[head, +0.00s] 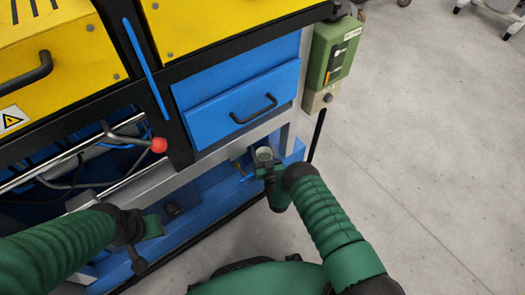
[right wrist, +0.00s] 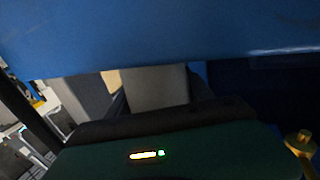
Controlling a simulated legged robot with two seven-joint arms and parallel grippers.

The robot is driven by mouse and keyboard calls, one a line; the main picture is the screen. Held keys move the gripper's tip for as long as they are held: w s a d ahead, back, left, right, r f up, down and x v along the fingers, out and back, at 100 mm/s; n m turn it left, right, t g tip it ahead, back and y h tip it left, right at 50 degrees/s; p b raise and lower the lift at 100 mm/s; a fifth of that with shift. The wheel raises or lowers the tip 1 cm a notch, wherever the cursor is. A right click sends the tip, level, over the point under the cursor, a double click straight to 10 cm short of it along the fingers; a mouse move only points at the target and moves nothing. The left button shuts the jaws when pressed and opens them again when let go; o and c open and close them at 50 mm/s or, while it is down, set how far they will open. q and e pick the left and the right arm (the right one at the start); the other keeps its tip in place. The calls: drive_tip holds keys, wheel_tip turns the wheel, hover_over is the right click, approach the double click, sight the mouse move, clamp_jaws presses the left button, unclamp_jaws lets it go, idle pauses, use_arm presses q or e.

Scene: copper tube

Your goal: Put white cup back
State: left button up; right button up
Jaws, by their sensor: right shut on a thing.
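A pale round cup (head: 264,154), seen from above, stands out at the tip of my right gripper (head: 268,170) in the head view. The right gripper is shut on it, beside the lower blue frame of the machine and below the blue drawer. The fingers are too small to make out. In the right wrist view a plain grey shape (right wrist: 157,87) shows beyond my green gripper body; I cannot tell whether it is the cup. My left gripper (head: 140,264) hangs low at the left near the machine's base; its jaws are not clear.
The blue drawer (head: 240,103) with a black handle is closed above the right gripper. A red knob (head: 159,145) on a lever sticks out at the left. A green box (head: 333,52) hangs at the machine's corner.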

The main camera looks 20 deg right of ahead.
drive_tip(key=shift+f, duration=0.15)
drive_tip(key=o, duration=1.6)
drive_tip(key=shift+c, duration=0.2)
drive_tip(key=shift+r, duration=0.3)
drive_tip(key=s+p, duration=0.5)
drive_tip(key=s, duration=0.7)
drive_tip(key=shift+a, duration=0.25)
drive_tip(key=shift+f, duration=0.1)
